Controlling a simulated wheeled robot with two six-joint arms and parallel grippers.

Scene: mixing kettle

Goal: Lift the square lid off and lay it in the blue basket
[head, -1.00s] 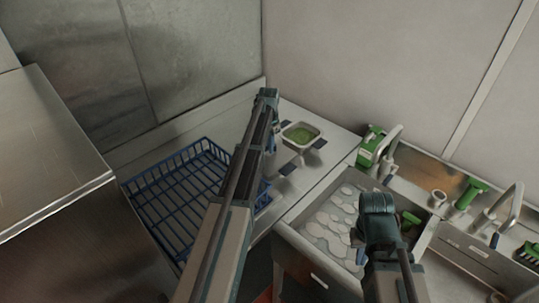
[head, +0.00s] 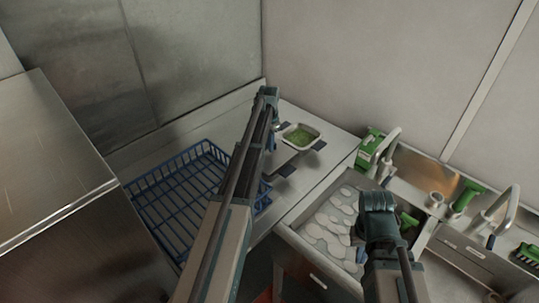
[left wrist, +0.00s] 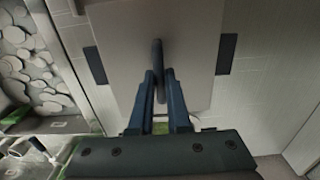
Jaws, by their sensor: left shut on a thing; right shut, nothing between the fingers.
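The square lid (left wrist: 190,45) is a flat pale plate with an upright handle (left wrist: 158,62). In the left wrist view my left gripper (left wrist: 160,82) is shut on that handle. In the head view the lid (head: 281,157) is partly hidden by my left arm, beside a square container (head: 300,136) with green contents, whose top is uncovered. My left gripper (head: 271,142) is there, mostly hidden by its arm. The blue basket (head: 180,187), a wire one, stands left of my left arm and looks empty. My right gripper (head: 361,253) is shut and empty at the sink.
Two dark pads (head: 287,170) (head: 318,146) flank the lid's area on the counter. A sink (head: 325,225) with pale round pieces lies right of the counter. Green tools (head: 466,195) and taps (head: 500,212) stand further right. A steel cabinet (head: 50,160) borders the basket's left side.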

